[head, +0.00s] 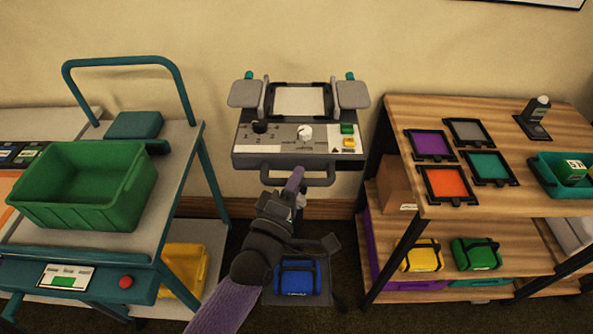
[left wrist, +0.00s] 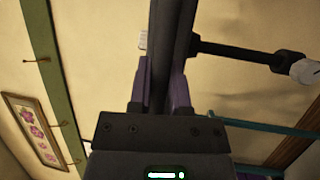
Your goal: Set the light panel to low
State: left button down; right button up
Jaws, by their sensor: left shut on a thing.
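The light panel (head: 299,133) is a grey unit against the wall in the head view, with a pale framed screen (head: 299,101) between two grey flaps. Its sloped face has a black knob (head: 260,127), a white knob (head: 305,132), and green and yellow buttons (head: 348,136). The dial markings are too small to read. A grey bar handle (head: 318,181) runs along its front edge. My left gripper (head: 295,181) is at this handle, below the knobs. In the left wrist view its purple fingers (left wrist: 160,88) are shut on a dark bar (left wrist: 174,40). My right gripper is out of view.
A teal cart (head: 190,185) with a green bin (head: 85,190) stands left. A wooden shelf unit (head: 400,112) with coloured frames and pouches stands right. A blue pouch (head: 298,279) lies low beside my left arm. Floor shows between cart and shelf.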

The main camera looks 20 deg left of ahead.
pick_arm(q)
notch_tip(320, 180, down, 8)
jog(key=b, duration=0.4)
jog(key=shift+r, duration=0.15)
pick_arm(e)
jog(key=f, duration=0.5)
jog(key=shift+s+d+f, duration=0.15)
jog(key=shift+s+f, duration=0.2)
pick_arm(q)
jog(key=shift+s, duration=0.1)
jog(key=c, duration=0.6)
grip_release()
jog(key=v, duration=0.9)
jog(key=shift+s, duration=0.4)
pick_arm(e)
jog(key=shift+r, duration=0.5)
